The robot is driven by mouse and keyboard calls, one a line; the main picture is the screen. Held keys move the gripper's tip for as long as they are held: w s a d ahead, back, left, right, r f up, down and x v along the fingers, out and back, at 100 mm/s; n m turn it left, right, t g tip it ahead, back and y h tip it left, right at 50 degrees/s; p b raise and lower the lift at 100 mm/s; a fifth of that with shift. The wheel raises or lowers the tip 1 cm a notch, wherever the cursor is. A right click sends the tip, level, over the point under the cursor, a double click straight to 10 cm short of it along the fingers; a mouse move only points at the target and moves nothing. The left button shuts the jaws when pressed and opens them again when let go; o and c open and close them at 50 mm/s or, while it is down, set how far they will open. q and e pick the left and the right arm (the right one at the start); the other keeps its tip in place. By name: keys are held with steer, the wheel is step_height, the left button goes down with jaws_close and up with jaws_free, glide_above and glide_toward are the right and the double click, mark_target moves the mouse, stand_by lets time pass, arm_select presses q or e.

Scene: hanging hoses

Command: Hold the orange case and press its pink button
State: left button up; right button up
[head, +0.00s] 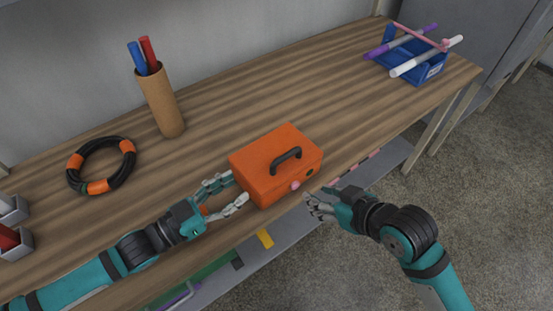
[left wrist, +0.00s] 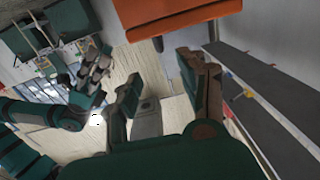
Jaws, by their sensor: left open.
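The orange case (head: 262,158) sits near the table's front edge with a black handle (head: 286,158) on top. Its pink button (head: 294,185) is on the front side, with a dark round spot (head: 309,172) beside it. My left gripper (head: 238,187) is open at the case's left side, its fingertips close to or touching it; contact is unclear. In the left wrist view the case (left wrist: 175,14) fills the top, beyond the open fingers (left wrist: 160,75). My right gripper (head: 312,204) is just in front of the case, below and right of the button; its opening is unclear.
A cardboard tube with pens (head: 160,100) and a black-orange hose ring (head: 101,166) are at the left. A blue bin with markers (head: 415,62) is at the back right. Small containers (head: 12,225) are at the left edge. The table behind the case is clear.

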mark_target(278, 162)
arm_select(q)
steer(key=x, duration=1.4)
steer(key=shift+w+d, duration=0.1)
steer(key=shift+w, duration=0.05)
jaws_close()
steer(key=shift+f, duration=0.3)
stand_by(0.6)
arm_select(e)
steer(key=shift+c, duration=0.4)
